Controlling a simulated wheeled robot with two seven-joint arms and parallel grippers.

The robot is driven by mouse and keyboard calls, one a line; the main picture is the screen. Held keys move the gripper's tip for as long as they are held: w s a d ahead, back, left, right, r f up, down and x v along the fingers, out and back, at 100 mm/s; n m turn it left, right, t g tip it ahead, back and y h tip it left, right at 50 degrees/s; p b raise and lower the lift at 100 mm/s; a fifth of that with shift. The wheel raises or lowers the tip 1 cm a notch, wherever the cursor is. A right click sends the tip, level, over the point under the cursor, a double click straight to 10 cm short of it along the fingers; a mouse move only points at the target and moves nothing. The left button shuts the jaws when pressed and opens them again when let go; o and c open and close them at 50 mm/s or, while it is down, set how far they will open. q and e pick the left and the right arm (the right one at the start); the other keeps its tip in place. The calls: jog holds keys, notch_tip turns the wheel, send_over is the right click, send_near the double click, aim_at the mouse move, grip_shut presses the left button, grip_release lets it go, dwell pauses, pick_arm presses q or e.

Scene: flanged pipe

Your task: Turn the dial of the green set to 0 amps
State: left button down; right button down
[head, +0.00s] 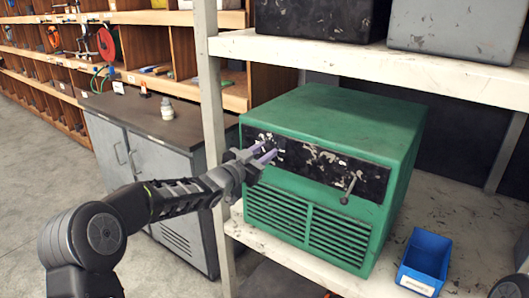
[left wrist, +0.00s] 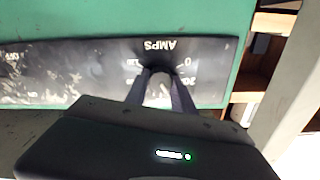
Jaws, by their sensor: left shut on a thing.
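The green set (head: 335,130) stands on a shelf, with a scuffed black panel (head: 315,160) on its front. My left gripper (head: 266,154) is at the left end of this panel. In the left wrist view the fingers (left wrist: 160,92) are shut on a pale dial (left wrist: 159,90) below the upside-down AMPS label (left wrist: 160,45). A 0 mark (left wrist: 187,62) shows just to the right of the dial, with other numbers partly readable. I cannot tell where the dial points. The fingers hide part of it.
A lever (head: 348,188) sticks out of the panel's right part. A blue bin (head: 425,262) stands on the shelf at right. A pale shelf post (head: 210,110) rises left of the set. Grey boxes (head: 455,28) sit on the shelf above.

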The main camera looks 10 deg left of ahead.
pick_arm(q)
jog(key=shift+n+p, duration=0.35)
jog(key=shift+n, duration=0.15)
jog(key=n+p, duration=0.1)
jog(key=n, duration=0.1)
jog(key=shift+a+r+n, duration=0.1)
jog(key=shift+n, duration=0.2)
jog(key=n+p, duration=0.2)
jog(key=n, duration=0.2)
jog(key=shift+n, duration=0.3)
jog(key=n+p, duration=0.1)
jog(key=n, duration=0.3)
jog(key=shift+a+n+p, duration=0.15)
jog(key=shift+n+p, duration=0.15)
jog(key=shift+p, duration=0.1)
jog(key=n, duration=0.2)
jog(key=n+p, duration=0.1)
jog(key=n, duration=0.2)
jog(key=shift+w+f, duration=0.1)
jog(key=shift+f, duration=0.1)
jog(key=c, duration=1.1)
grip_release()
jog(key=shift+o, duration=0.2)
